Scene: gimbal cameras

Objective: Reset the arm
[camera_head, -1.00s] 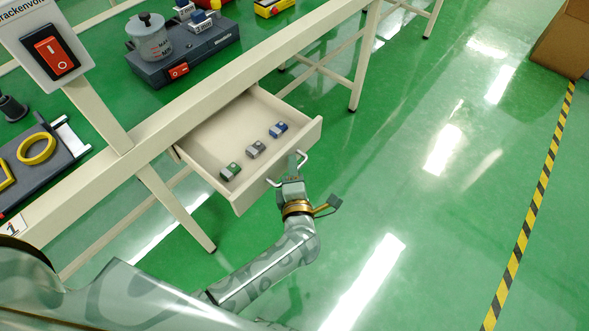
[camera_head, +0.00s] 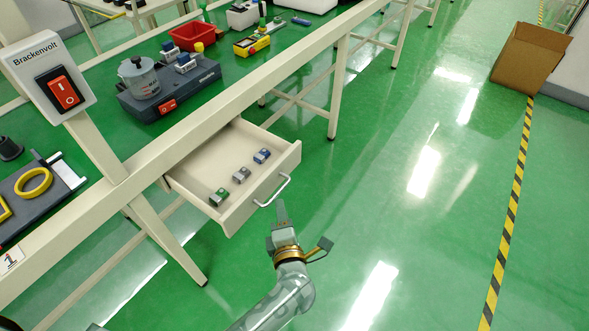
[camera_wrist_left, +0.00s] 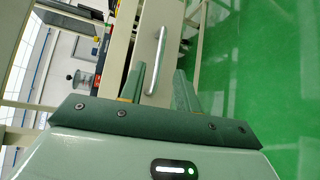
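My left gripper (camera_head: 281,212) is just in front of the open drawer (camera_head: 237,211), a little below and apart from its handle (camera_head: 272,191) in the head view. In the left wrist view the two gripper fingers (camera_wrist_left: 160,70) are spread with nothing between their tips, and the handle (camera_wrist_left: 157,60) shows beyond them. The arm reaches up from the bottom edge of the head view. My right gripper is not in view.
The drawer under the green workbench (camera_head: 107,162) holds a green, a grey and a blue small block. A device with a jar (camera_head: 140,78) and a red bin (camera_head: 193,36) stand on the bench. A cardboard box (camera_head: 530,55) is at far right. The floor right of the arm is clear.

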